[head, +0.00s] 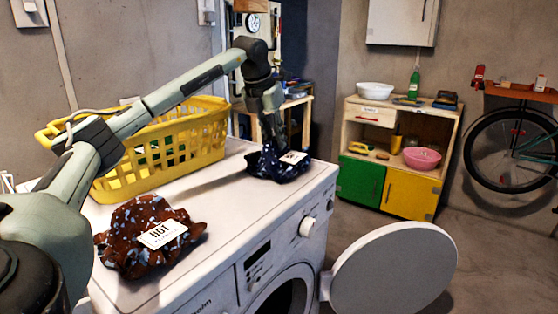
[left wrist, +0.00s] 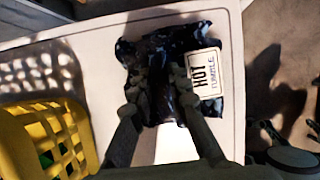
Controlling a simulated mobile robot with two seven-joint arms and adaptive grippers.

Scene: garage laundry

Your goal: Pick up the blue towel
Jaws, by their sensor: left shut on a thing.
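The blue towel (head: 275,163) is a dark blue bunched cloth with light spots and a white label. It lies on the right end of the white washing machine top. My left gripper (head: 273,142) comes down on it from above and is shut on its cloth. In the left wrist view the towel (left wrist: 205,105) sits at and between the fingertips (left wrist: 163,90), and its label reads "HOT". The towel appears to rest on the machine top still. My right gripper is not in view.
A brown spotted cloth (head: 135,240) with a "HOT" label lies at the near left of the washing machine (head: 225,215). A yellow basket (head: 165,155) stands behind, along the wall side. The machine's round door (head: 395,270) hangs open in front. A wooden cabinet (head: 440,125) stands farther back.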

